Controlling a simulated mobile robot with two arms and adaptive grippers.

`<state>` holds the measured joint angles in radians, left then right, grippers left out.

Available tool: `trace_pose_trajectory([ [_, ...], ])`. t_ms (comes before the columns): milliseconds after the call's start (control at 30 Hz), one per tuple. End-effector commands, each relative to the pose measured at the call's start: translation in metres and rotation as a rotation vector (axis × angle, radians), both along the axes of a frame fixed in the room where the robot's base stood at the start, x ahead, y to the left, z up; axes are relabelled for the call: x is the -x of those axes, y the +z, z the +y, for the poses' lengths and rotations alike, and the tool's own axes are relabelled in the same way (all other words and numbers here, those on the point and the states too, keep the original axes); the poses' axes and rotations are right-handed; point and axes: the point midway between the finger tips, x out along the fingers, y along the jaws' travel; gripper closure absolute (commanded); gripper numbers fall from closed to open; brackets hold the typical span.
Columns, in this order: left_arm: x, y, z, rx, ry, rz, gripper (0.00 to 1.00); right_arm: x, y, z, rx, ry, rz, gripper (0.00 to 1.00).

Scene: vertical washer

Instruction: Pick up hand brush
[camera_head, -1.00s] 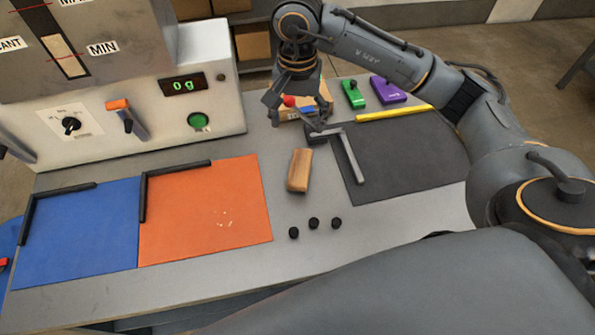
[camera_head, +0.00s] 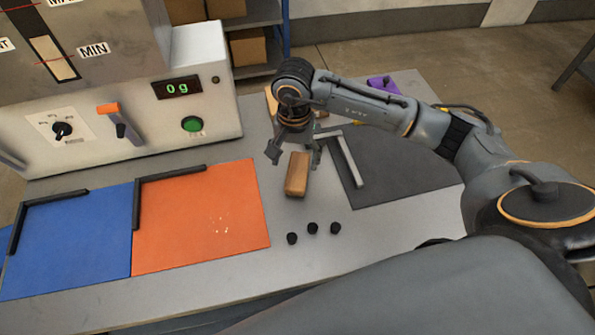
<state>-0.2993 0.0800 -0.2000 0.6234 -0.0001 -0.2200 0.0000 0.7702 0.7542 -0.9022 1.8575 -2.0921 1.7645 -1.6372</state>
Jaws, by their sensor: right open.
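The hand brush (camera_head: 297,175) is a light-brown wooden block lying on the grey table between the orange mat and the dark mat. Its bristles cannot be made out. My right gripper (camera_head: 294,158) is open, with its fingers spread just beyond and above the far end of the brush. The two fingertips show on either side of the brush's far end; whether they touch it cannot be told. My left gripper is not in view.
The orange mat (camera_head: 200,235) and blue mat (camera_head: 70,260) lie left, with black corner brackets. Several black knobs, including one (camera_head: 312,228), sit nearer me. The washer machine (camera_head: 110,150) stands back left. The dark mat (camera_head: 400,175) lies right; a purple item (camera_head: 380,83) is behind my arm.

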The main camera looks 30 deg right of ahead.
Motion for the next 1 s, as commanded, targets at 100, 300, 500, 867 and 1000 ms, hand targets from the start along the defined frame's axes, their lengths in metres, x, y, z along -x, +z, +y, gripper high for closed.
trace_pose_trajectory([
  [100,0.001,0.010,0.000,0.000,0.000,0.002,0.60,0.004,-0.010,-0.002,0.000,0.000,0.006,0.26],
  [300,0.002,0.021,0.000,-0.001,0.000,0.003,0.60,0.007,-0.038,-0.003,-0.002,-0.002,0.004,0.26],
  [500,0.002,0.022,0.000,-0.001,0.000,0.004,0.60,0.006,-0.050,-0.004,0.000,0.000,0.000,0.26],
  [867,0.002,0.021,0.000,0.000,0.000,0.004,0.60,0.006,-0.050,-0.004,0.000,0.000,0.000,0.67],
  [1000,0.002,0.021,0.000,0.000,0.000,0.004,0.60,0.006,-0.049,-0.004,0.000,0.000,-0.001,0.94],
])
